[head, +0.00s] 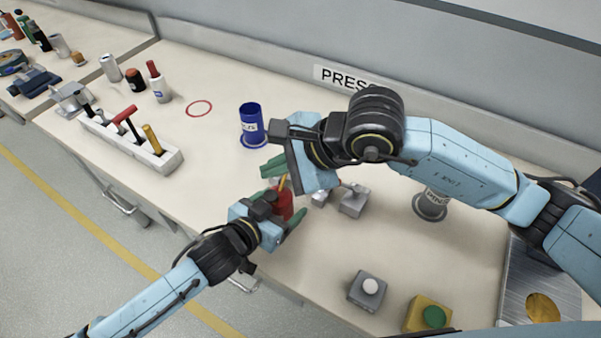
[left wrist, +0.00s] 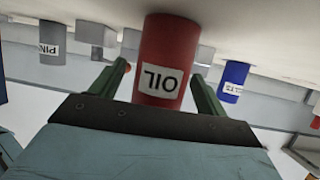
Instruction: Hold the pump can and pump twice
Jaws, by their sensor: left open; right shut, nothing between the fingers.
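The pump can (head: 284,196) is a red can standing on the bench, partly hidden by my grippers. It also shows in the left wrist view (left wrist: 172,50), where its white OIL label appears upside down. My left gripper (head: 281,207) is open, with its green fingers on either side of the can. In the left wrist view (left wrist: 157,88) some space shows between the fingers and the can's sides. My right gripper (head: 273,167) is shut and empty, just above and behind the can in the head view. The can's top is mostly hidden; a small yellow part shows there.
A blue labelled cup (head: 251,120) stands behind the can. Small grey blocks (head: 353,200) and a PINS cup (head: 432,204) are to the right. A grey button box (head: 368,290) and a yellow one (head: 428,314) sit near the front. A tool rack (head: 140,146) is left.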

